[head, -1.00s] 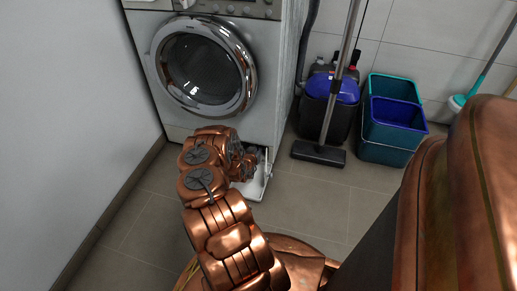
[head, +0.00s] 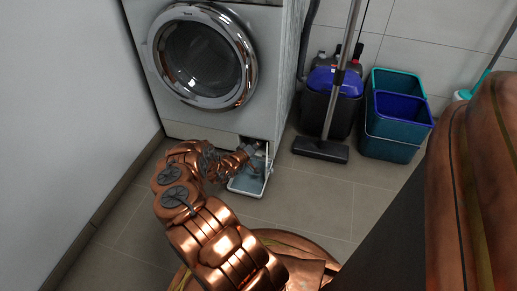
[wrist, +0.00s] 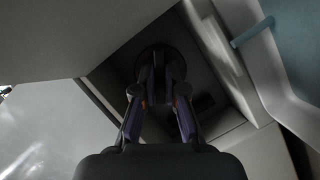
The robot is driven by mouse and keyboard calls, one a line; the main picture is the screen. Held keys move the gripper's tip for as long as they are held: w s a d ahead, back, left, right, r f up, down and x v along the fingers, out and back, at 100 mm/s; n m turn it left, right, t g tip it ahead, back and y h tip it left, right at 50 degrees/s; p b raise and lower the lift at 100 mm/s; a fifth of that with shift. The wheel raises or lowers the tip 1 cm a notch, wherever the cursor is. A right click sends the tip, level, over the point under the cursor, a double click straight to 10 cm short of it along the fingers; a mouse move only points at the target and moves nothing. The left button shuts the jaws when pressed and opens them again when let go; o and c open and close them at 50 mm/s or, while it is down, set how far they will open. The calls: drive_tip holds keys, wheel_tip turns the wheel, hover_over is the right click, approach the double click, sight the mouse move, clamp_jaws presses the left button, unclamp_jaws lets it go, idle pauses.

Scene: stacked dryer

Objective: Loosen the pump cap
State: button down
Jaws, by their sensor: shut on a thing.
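The pump cap (wrist: 152,62) is a dark round piece inside the recess low on the front of the dryer (head: 215,125). In the wrist view my gripper (wrist: 158,80) reaches into this recess, its two fingers shut on the middle of the cap. In the head view my gripper (head: 251,149) is at the opening at the machine's lower right corner, and the cap is hidden. How far the cap is turned cannot be told.
A grey wall (head: 70,110) is close on the left. The tiled floor (head: 310,195) between is clear.

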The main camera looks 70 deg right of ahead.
drive_tip(key=shift+f+n+g+b, duration=0.1)
drive_tip(key=shift+n+g+b, duration=0.2)
drive_tip(key=shift+n+b, duration=0.55)
drive_tip(key=shift+h, duration=0.3)
drive_tip(key=c, duration=1.2)
unclamp_jaws()
drive_tip(key=shift+c, duration=0.2)
drive_tip(key=shift+a, duration=0.15)
drive_tip(key=v, duration=1.1)
drive_tip(key=shift+a, duration=0.4)
drive_tip(key=shift+w, duration=0.15)
